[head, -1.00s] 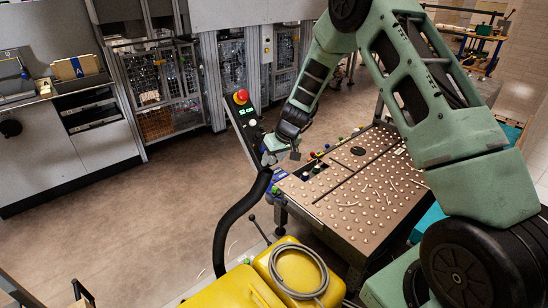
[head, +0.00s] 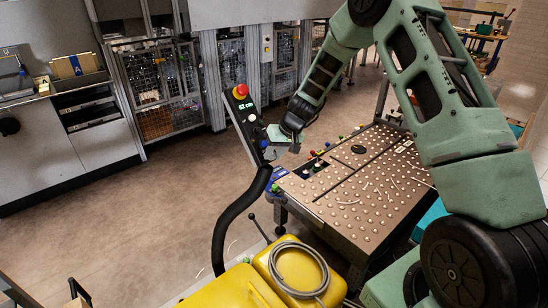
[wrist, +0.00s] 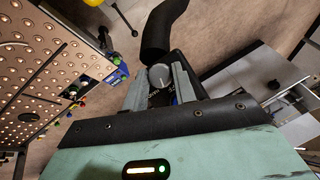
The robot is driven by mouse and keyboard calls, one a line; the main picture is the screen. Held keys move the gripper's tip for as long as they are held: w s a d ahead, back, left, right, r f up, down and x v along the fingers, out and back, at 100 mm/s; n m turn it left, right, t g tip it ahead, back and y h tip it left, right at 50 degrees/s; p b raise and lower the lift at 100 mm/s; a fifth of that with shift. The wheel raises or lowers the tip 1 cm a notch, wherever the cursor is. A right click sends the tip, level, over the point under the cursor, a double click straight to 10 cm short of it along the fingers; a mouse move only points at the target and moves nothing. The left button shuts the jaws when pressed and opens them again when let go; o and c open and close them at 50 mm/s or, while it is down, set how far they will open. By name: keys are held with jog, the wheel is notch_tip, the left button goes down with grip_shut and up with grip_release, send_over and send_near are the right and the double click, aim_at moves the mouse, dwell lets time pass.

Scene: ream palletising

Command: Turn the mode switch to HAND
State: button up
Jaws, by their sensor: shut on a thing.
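The mode switch (wrist: 159,75) is a round grey knob with a pale pointer line, on a dark panel with small white lettering that I cannot read. My gripper (wrist: 158,82) has its two grey fingers on either side of the knob and is shut on it. In the head view my gripper (head: 268,141) is at the lower part of the slanted black control panel (head: 248,118), hiding the knob there. A red emergency button (head: 240,90) tops the panel, above a small display reading what looks like "62 cm".
A table studded with metal balls (head: 355,185) stands right of the panel. A thick black hose (head: 226,225) curves below it. A yellow housing with a coiled grey cable (head: 298,268) is in front. Open floor lies to the left.

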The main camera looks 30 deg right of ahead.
jog(key=m+b, duration=0.1)
jog(key=m+y+b, duration=0.1)
jog(key=m+b, duration=0.1)
jog(key=shift+d+f+y+b, duration=0.25)
jog(key=shift+y+b, duration=0.1)
jog(key=shift+y, duration=0.05)
jog(key=shift+r+m+t+y+b, duration=0.1)
jog(key=shift+m+t+y+b, duration=0.4)
jog(key=shift+m+b, duration=0.45)
jog(key=o, duration=1)
jog(key=shift+r, duration=0.1)
jog(key=v, duration=1.7)
jog(key=shift+r+p, duration=0.2)
jog(key=shift+p, duration=0.15)
